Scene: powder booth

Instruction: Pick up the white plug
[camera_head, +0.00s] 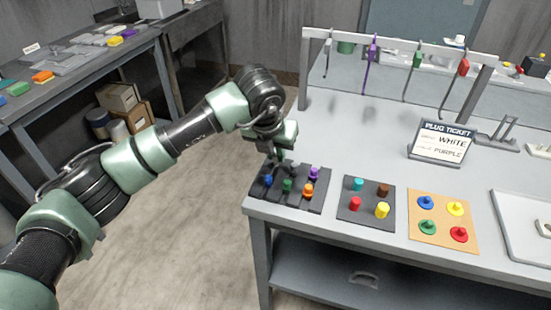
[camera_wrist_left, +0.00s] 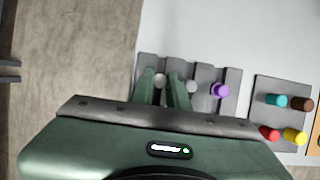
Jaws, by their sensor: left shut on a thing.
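A grey plug rack (camera_head: 258,192) stands at the table's near left corner, with blue (camera_head: 268,181), green (camera_head: 287,185), orange (camera_head: 308,189) and purple (camera_head: 314,173) plugs. My left gripper (camera_head: 279,157) points down over the rack's back left part. In the left wrist view its two fingers (camera_wrist_left: 162,82) are shut on a whitish plug top, the white plug (camera_wrist_left: 160,79). I cannot tell whether the white plug is seated or lifted. My right gripper is not in view.
A dark mat (camera_head: 368,216) holds several coloured plugs right of the rack. A tan board (camera_head: 443,240) with several round knobs lies beyond it. The tabletop behind the rack is clear.

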